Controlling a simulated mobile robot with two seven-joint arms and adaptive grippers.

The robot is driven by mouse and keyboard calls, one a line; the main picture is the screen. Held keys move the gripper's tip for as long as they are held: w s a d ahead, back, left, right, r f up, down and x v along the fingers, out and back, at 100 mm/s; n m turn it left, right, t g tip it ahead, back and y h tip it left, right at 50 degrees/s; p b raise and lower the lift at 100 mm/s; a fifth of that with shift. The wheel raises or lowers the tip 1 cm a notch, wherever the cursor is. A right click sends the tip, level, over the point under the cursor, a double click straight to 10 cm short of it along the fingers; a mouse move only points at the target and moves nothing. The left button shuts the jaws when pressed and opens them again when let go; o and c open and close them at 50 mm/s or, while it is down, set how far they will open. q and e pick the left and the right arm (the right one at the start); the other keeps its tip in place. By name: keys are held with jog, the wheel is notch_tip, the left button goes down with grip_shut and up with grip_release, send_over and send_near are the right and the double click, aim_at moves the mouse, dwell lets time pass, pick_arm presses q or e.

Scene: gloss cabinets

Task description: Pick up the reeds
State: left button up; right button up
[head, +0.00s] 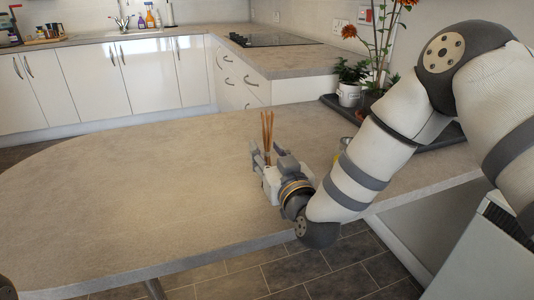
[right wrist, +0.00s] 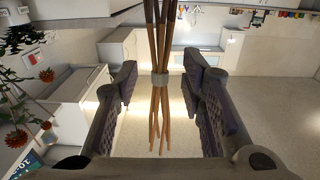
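The reeds (head: 267,128) are thin brown sticks standing upright above the table. In the right wrist view the reeds (right wrist: 161,100) are a bundle with a pale grey band around them, dark at one end and spreading at the other. My right gripper (head: 268,158) is low over the table at the reeds. In the right wrist view the right gripper (right wrist: 160,84) is open, with one finger on each side of the bundle and a visible gap on both sides. In the head view the gripper hides the lower part of the reeds.
The table (head: 140,190) is clear to the left of the reeds. A yellowish glass (head: 341,150) stands right of my gripper, partly behind my arm. A white-potted plant (head: 349,93) and orange flowers (head: 383,35) stand behind on a dark tray (head: 440,137).

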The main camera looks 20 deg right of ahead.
jog(key=shift+w+f, duration=0.1)
jog(key=shift+w, duration=0.25)
grip_shut()
